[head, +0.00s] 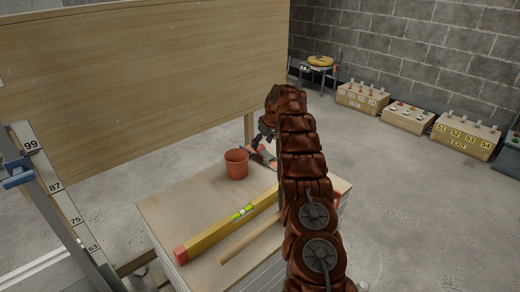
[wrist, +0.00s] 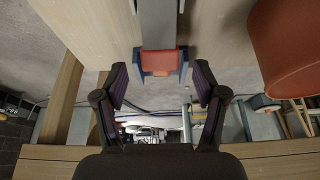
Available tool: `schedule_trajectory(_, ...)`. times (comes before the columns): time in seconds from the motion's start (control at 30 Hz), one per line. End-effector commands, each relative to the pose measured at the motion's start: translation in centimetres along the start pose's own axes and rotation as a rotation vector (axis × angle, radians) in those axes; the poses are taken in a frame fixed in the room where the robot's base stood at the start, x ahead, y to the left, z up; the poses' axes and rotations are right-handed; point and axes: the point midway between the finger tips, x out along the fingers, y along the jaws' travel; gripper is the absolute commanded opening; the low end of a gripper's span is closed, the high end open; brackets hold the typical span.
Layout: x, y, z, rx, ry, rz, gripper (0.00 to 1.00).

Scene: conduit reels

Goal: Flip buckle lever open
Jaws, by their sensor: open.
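In the wrist view a grey bar (wrist: 158,22) runs down from the top edge to an orange-red block (wrist: 159,61) with blue pieces on both sides. This looks like the buckle and its lever; I cannot tell which part is the lever. My gripper (wrist: 160,82) is open, its two dark fingers apart on either side just below the block, with nothing between the pads. In the head view my gripper (head: 265,136) is at the table's far edge, beside small orange and grey parts, mostly hidden by my arm.
A terracotta pot (head: 236,164) stands close left of my gripper; it also fills the upper right of the wrist view (wrist: 290,50). A yellow spirit level (head: 222,228) and wooden dowel (head: 248,240) lie on the table (head: 160,208). A large wooden panel (head: 130,80) stands behind.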

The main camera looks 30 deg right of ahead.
Motion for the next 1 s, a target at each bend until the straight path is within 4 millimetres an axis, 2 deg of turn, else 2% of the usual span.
schedule_trajectory(0.1,1.6,0.0,0.0,-0.001,0.001,0.001,0.71)
schedule_trajectory(0.33,3.8,0.0,0.0,0.0,0.0,0.0,0.71)
schedule_trajectory(0.73,4.3,0.0,-0.1,0.0,0.002,0.002,0.71)
schedule_trajectory(1.0,4.3,0.0,-0.1,0.0,0.002,0.002,0.44)
